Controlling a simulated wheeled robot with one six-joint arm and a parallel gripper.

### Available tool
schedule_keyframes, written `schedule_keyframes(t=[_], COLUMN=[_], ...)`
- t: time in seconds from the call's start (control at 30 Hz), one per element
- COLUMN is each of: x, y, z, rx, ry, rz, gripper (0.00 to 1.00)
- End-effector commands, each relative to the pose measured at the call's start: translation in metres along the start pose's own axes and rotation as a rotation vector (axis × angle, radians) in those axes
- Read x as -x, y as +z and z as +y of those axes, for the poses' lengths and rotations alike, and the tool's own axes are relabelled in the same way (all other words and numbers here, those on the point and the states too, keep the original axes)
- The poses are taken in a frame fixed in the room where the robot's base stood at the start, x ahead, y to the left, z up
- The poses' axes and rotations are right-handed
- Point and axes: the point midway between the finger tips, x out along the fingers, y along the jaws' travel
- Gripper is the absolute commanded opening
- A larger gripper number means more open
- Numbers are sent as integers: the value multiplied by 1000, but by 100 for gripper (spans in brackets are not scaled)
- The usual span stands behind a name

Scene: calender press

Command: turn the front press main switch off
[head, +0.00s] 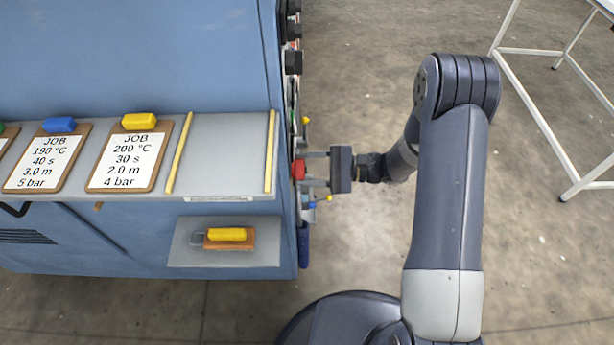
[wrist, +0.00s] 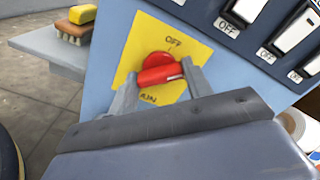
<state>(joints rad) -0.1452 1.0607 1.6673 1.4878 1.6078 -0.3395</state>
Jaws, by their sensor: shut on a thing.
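The main switch is a red rotary knob (wrist: 161,70) on a yellow plate (wrist: 196,50) on the blue press. The plate reads OFF at its top, with a partly hidden word at its bottom edge. The knob's grip bar lies roughly crosswise in the wrist view. In the head view, the red knob (head: 299,170) sticks out from the press's right side. My gripper (wrist: 160,84) has one finger at each end of the bar and is shut on it. In the head view, my gripper (head: 308,168) reaches the knob from the right.
Beside the plate is a row of white rocker switches (wrist: 294,31) marked OFF. A small shelf (head: 188,246) with a yellow-topped brush (head: 228,237) juts from the press. Job clipboards (head: 128,160) lie on the ledge. A white-legged table (head: 545,100) stands at right; open floor lies between.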

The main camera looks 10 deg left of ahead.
Motion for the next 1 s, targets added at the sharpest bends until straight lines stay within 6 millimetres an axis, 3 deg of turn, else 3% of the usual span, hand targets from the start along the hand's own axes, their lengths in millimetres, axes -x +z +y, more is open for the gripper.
schedule_keyframes(t=[0.6, 1.0], x=[0, 0], y=[-5, -3], z=[5, 3], rx=[566, 785], ry=[1, 2], rz=[1, 1], gripper=[24, 24])
